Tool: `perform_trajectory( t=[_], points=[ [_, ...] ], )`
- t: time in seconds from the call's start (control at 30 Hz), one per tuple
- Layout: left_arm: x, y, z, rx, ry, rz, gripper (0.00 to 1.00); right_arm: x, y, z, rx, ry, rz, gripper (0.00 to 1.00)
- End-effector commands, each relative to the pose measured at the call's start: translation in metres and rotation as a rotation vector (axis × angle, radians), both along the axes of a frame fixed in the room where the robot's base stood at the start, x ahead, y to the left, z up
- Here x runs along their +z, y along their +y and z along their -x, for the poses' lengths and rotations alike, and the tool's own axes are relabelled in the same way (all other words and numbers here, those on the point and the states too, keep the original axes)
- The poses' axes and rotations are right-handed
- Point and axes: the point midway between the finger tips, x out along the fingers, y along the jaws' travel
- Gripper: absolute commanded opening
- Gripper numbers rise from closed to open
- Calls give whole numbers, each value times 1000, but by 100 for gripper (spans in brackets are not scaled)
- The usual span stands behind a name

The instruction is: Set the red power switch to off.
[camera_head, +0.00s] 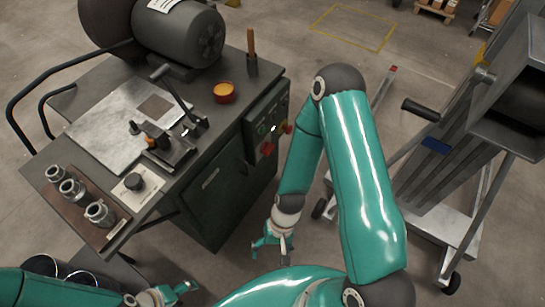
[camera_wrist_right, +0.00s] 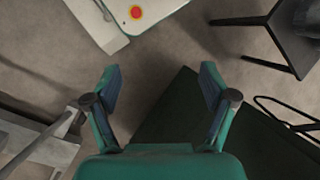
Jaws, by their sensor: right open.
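The control panel (camera_head: 268,122) is on the right end of the dark green machine cabinet. Red parts show on it: one at its right edge (camera_head: 287,128) and one lower down (camera_head: 267,149). They are too small to tell which is the power switch or how it is set. My right gripper (camera_head: 268,243) is open and empty, below the panel and apart from it, over the floor. In the right wrist view its two fingers (camera_wrist_right: 158,85) are spread with nothing between them. My left gripper (camera_head: 172,293) is at the bottom edge, partly cut off; its opening is unclear.
A wheeled grey stand (camera_head: 435,215) is at the right. Open floor lies between it and the cabinet, crossed by my right arm.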

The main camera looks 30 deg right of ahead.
Motion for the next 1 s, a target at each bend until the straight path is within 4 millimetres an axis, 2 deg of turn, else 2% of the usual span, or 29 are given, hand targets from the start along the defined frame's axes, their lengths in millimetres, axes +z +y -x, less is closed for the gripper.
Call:
perform_trajectory(
  t=[0.03,0.13,0.2,0.27,0.33,0.43,0.47,0.5,0.57,0.6,0.7,0.8,0.83,0.9,1.0],
  points=[
    [-36,0,0,0,1,0,75,-37,-5,7,-91,93,-23,83],
    [-77,0,0,0,1,0,75,-70,-3,14,-303,290,-131,83],
    [-106,0,0,0,1,0,75,-87,1,9,-469,421,-243,83],
    [-129,0,0,0,1,0,75,-98,3,-5,-612,511,-361,83],
    [-157,0,0,0,1,0,75,-107,0,-29,-774,589,-523,83],
    [-196,0,0,0,1,0,75,-118,-22,-76,-992,637,-790,83],
    [-208,0,0,0,1,0,75,-121,-33,-91,-1054,636,-878,83],
    [-223,0,0,0,1,0,75,-123,-52,-111,-1128,622,-996,83],
    [-244,0,0,0,1,0,75,-126,-86,-136,-1227,580,-1171,83],
    [-256,0,0,0,1,0,75,-127,-111,-150,-1282,536,-1283,83],
    [-282,0,0,0,1,0,75,-127,-175,-169,-1377,403,-1525,83],
    [-299,0,0,0,0,0,75,-124,-227,-173,-1424,267,-1702,83],
    [-303,0,0,0,0,0,75,-122,-239,-172,-1430,233,-1740,83],
    [-308,0,0,0,0,0,75,-119,-260,-170,-1439,167,-1809,83],
    [-311,0,0,0,0,0,75,-114,-275,-169,-1440,114,-1857,83]
  ],
)
